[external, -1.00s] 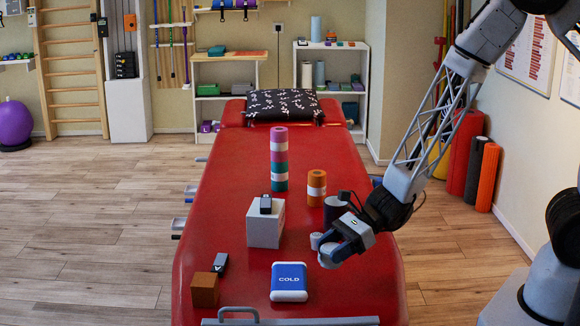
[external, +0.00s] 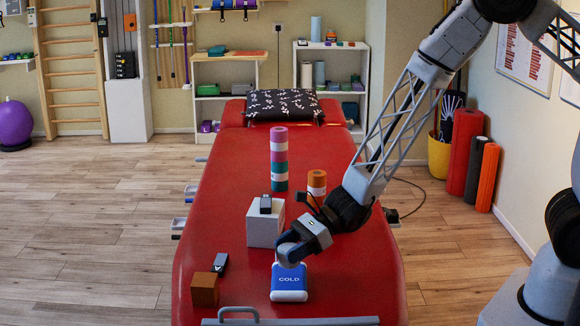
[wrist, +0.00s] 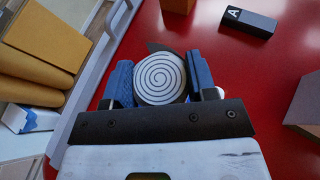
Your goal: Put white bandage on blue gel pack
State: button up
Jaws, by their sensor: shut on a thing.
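The white bandage (external: 289,259) is a small roll held in my gripper (external: 291,248) above the blue gel pack (external: 289,284). The pack reads COLD and lies flat on the red treatment table (external: 230,235) near its front. Whether the roll touches the pack I cannot tell. In the wrist view the bandage (wrist: 160,77) shows its spiral end between the blue fingers of my gripper (wrist: 160,84), which press it from both sides. The pack is almost wholly hidden there.
A brown block (external: 205,289) and a dark block (external: 220,263) lie to the left. A white box (external: 265,226) with a dark device (external: 266,204) on top stands behind. A striped stack of rolls (external: 279,160) and an orange roll (external: 317,184) stand farther back. A grey rail (external: 290,321) edges the front.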

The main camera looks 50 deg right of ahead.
jog(key=shift+f, duration=0.1)
jog(key=shift+f, duration=1.65)
jog(key=shift+f, duration=0.15)
jog(key=o, duration=0.9)
jog(key=shift+r, duration=0.2)
jog(key=shift+v, duration=5.95)
